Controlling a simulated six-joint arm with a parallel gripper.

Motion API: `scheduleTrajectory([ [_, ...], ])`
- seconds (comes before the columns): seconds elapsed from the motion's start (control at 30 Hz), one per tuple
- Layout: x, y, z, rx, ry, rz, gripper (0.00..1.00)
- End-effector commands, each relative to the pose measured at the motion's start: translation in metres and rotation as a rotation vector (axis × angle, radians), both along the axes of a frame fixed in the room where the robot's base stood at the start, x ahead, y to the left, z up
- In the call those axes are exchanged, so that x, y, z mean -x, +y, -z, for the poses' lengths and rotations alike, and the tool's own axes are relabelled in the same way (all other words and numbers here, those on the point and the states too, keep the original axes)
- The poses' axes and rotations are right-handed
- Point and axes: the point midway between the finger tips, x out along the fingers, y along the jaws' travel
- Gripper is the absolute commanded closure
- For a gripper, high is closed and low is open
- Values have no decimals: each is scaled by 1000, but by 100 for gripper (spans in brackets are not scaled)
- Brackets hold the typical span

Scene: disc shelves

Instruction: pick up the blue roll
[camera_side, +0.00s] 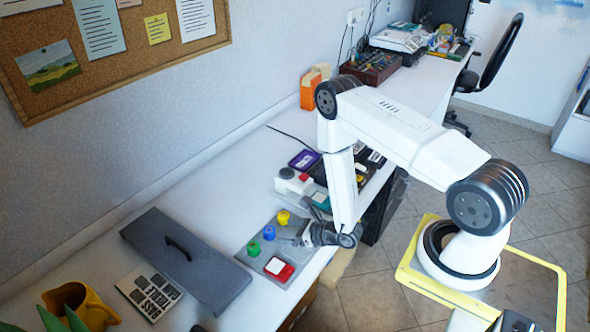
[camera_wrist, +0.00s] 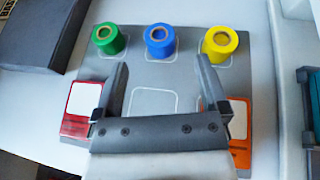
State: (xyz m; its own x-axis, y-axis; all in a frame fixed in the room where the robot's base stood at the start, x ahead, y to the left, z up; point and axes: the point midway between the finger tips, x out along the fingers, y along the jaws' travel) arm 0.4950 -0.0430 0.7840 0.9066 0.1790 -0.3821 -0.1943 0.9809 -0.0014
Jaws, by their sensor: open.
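The blue roll (camera_wrist: 160,42) stands upright at the middle of the far row on a grey board (camera_wrist: 150,75) in the wrist view, between a green roll (camera_wrist: 109,39) and a yellow roll (camera_wrist: 219,44). In the side view the blue roll (camera_side: 269,233) sits between the green roll (camera_side: 254,249) and the yellow roll (camera_side: 283,217). My gripper (camera_wrist: 160,70) is open and empty, its fingers spread over the board on the near side of the blue roll. I cannot tell the fingers' exact height above the board.
A red block with a white top (camera_side: 279,269) sits on the board's front. An orange block (camera_wrist: 239,130) lies near my right finger. A grey lidded panel with a handle (camera_side: 186,262) lies left of the board.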

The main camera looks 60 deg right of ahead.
Motion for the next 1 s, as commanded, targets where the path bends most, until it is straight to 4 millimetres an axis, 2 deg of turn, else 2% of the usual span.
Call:
scheduleTrajectory([
  [0.43,-12,3,6,0,1,-1,7],
  [0.8,-44,10,21,-1,-1,-3,7],
  [1.0,-53,11,25,-1,0,-1,7],
])
